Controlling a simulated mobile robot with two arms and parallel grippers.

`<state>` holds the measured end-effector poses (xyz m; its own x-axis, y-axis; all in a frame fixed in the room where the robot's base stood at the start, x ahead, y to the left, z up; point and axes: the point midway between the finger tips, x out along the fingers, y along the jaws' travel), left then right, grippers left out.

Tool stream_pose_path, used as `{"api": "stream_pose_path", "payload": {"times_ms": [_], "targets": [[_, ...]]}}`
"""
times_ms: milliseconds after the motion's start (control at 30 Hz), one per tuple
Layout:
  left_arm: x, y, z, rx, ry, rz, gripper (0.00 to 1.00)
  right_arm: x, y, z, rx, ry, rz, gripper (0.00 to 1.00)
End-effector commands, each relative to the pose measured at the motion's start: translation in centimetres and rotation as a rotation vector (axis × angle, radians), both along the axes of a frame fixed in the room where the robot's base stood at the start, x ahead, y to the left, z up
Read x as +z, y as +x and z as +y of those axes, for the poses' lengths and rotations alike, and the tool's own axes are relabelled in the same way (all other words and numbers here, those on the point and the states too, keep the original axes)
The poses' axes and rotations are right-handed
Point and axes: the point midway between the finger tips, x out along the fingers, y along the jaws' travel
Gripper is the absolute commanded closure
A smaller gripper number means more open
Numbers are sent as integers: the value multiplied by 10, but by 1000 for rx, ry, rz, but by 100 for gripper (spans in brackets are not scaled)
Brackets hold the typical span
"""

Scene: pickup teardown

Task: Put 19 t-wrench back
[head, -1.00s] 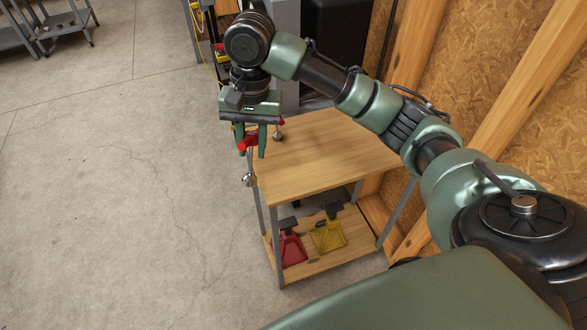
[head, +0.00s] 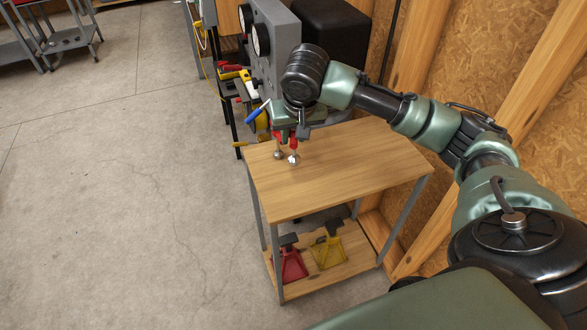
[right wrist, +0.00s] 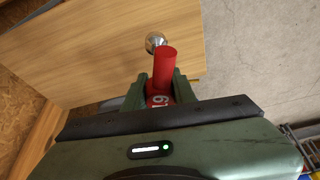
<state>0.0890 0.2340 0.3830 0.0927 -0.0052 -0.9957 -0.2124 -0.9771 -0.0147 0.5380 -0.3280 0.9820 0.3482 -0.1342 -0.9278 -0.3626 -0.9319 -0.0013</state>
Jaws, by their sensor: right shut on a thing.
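My right gripper (head: 286,132) is over the back left part of the small wooden table, pointing down. My left gripper is out of view.
The wooden tabletop (head: 340,170) is bare at its front and right. Its lower shelf holds a red dustpan (head: 292,264) and a yellow dustpan (head: 328,252). A grey machine with gauges (head: 265,45) and a rack of tools (head: 240,85) stand behind. An OSB wall (head: 460,60) is on the right.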

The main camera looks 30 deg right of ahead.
Motion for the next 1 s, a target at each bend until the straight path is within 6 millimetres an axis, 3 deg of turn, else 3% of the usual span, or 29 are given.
{"api": "stream_pose_path", "payload": {"times_ms": [100,300,467,700,967,1000], "targets": [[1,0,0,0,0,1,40,-33,-1,-1,-2,-2,5,100],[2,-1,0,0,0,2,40,-66,0,0,-2,0,1,100],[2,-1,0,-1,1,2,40,-79,0,0,-2,0,0,100],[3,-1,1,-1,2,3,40,-112,0,0,-1,1,1,100],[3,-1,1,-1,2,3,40,-116,0,0,-1,0,-1,100],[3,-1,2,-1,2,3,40,-116,0,0,-1,1,1,63]]}}
